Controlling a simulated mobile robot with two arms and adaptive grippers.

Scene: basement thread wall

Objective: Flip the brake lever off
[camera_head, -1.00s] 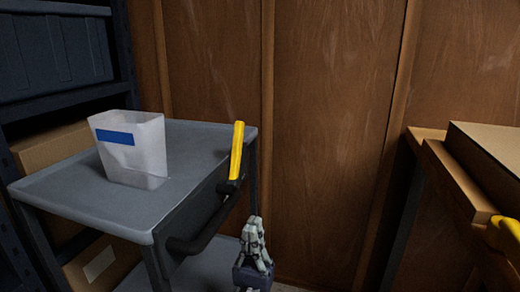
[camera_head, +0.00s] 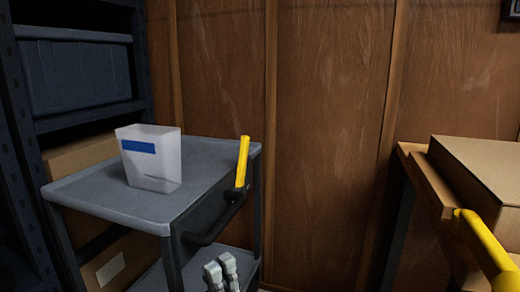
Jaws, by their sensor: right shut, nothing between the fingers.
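The brake lever (camera_head: 242,162) is a yellow handle at the right end of the grey cart (camera_head: 110,206). It stands nearly upright, leaning slightly right, above the cart's dark push handle (camera_head: 205,238). My right gripper (camera_head: 221,268) shows at the bottom edge, below the lever and clear of it. Its pale fingers are shut with nothing held; the rest of it is cut off by the frame. My left gripper is out of view.
A white bin (camera_head: 152,172) with a blue label stands on the cart top. A dark shelf with a grey crate (camera_head: 75,78) is at left. A wooden bench with a cardboard box (camera_head: 478,170) is at right, behind a yellow bar (camera_head: 480,243). A wood wall is behind.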

